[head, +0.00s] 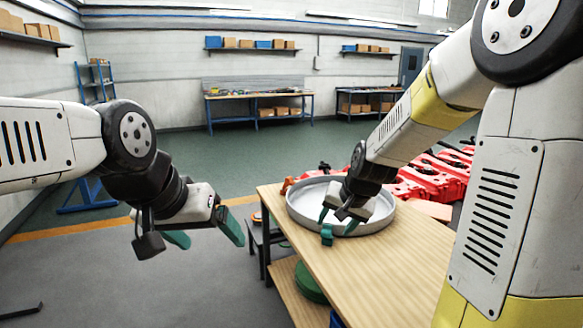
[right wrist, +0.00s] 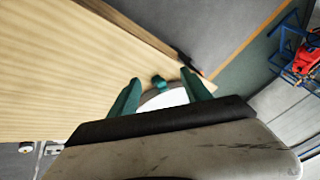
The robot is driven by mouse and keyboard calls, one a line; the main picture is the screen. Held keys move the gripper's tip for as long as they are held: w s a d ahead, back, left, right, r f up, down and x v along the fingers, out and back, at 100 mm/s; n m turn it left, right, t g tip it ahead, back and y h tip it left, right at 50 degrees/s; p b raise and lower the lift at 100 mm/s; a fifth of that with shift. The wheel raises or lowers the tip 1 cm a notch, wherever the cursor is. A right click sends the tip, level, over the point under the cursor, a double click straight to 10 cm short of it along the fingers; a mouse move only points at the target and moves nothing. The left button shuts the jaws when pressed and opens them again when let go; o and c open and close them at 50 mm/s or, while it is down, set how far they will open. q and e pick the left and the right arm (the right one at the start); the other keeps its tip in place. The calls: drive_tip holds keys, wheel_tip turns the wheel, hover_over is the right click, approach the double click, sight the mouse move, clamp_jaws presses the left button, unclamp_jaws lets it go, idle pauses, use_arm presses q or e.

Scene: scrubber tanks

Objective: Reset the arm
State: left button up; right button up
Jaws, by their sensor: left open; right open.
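My left gripper (head: 205,233) hangs in the air left of the wooden table, its teal fingers spread and empty. My right gripper (head: 342,216) is low over the round grey tray (head: 296,207) on the table, fingers apart. In the right wrist view the fingers of the right gripper (right wrist: 160,78) are spread, with a small teal piece (right wrist: 159,83) between or beyond them. That piece also shows at the tray's near rim in the head view (head: 327,234). I cannot tell whether the fingers touch it. My right arm hides part of the tray.
The wooden table (head: 370,270) has bare room in front of the tray. Red machine parts (head: 430,178) stand behind it at the right. A dark stool (head: 262,237) stands by the table's left edge. Green round items (head: 308,284) lie on the lower shelf. Workbenches (head: 258,96) line the far wall.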

drive_tip(key=s+d+r+n, duration=0.1)
drive_tip(key=s+r, duration=0.4)
drive_tip(key=s, duration=0.5)
drive_tip(key=s+d+r+n, duration=0.2)
drive_tip(key=s+r, duration=0.3)
drive_tip(key=s, duration=0.6)
drive_tip(key=shift+s+r+n, duration=0.3)
drive_tip(key=shift+r+n, duration=0.05)
drive_tip(key=shift+n, duration=0.25)
